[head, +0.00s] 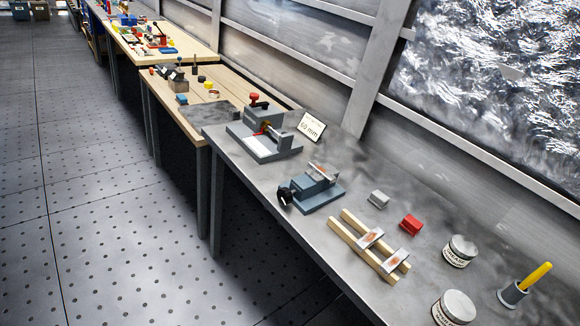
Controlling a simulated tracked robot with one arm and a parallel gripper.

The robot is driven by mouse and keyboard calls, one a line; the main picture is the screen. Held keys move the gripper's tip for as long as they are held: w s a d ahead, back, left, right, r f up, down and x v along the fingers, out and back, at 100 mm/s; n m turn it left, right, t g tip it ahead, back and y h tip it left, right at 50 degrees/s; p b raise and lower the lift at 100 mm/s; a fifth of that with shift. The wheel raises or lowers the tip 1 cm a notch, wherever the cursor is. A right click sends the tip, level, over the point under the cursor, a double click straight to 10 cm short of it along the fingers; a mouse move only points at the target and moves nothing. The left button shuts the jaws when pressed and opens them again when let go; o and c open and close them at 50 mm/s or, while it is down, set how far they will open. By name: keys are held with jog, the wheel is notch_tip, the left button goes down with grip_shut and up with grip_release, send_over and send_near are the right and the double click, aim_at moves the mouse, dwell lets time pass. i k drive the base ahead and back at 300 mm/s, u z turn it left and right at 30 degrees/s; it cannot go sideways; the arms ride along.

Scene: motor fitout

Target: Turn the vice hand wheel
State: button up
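The vice (313,189) is a blue-grey block on a flat base, standing on the grey metal bench (350,163). Its black hand wheel (286,195) faces the front edge of the bench, at the vice's left end. A small plate with a brownish patch lies on top of the vice, at its jaws. My gripper does not show in the head view, and nothing of mine touches the wheel.
Two wooden rails (358,236) with small plates lie right of the vice. A grey block (378,198), a red block (411,224), tins (460,251) and a yellow-handled tool (535,276) stand further right. A fixture (265,138) with a sign stands behind. The left floor is clear.

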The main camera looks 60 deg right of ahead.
aim_at(285, 196)
jog(key=z, duration=0.45)
jog(key=i, duration=0.85)
jog(key=z, duration=0.8)
